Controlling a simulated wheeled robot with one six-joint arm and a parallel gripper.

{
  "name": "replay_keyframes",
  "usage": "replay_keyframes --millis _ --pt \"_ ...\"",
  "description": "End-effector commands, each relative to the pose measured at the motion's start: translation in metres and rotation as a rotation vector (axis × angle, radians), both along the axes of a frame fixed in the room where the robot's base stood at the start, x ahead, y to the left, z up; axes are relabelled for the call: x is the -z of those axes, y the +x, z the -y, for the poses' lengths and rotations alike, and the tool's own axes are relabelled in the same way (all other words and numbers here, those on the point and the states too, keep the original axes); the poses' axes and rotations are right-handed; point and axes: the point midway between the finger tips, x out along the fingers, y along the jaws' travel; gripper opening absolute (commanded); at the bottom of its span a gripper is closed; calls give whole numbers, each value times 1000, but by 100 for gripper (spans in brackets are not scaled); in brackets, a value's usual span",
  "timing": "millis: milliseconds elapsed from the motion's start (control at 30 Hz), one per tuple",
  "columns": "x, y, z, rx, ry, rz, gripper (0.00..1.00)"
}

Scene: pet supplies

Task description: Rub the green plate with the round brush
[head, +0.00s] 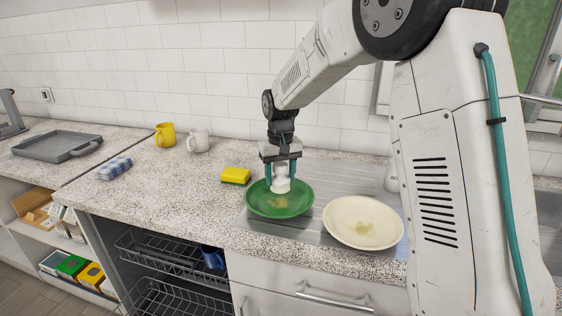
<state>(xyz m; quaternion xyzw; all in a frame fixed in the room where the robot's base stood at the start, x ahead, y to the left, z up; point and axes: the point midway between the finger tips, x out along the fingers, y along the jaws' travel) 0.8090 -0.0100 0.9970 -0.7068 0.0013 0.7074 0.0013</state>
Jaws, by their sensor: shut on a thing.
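The green plate (302,205) lies on the grey ribbed drainboard of the counter, with a brownish smudge (279,202) near its middle. My gripper (281,178) points down over the back part of the plate. It is shut on a white round brush (280,186), whose lower end is over the plate just behind the smudge. I cannot tell whether the brush touches the plate. The brush's upper part is partly hidden between the teal fingers.
A cream plate (340,232) with a similar smudge lies to the right. A yellow and green sponge (236,175) lies behind left. A yellow mug (165,134), white mug (198,141), checked cloth (115,168) and grey tray (45,146) are further left. The front-left counter is clear.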

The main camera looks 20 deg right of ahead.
Motion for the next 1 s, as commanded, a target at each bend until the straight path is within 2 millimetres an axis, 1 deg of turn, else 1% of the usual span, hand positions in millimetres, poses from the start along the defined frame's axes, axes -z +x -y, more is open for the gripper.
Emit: replay_keyframes --millis 100,433,567,1000 --pt "-12 0 0 0 0 3 32" --pt "-39 0 2 3 0 3 32" --pt "-43 0 2 3 0 1 32" --pt "-42 0 3 3 0 1 32"
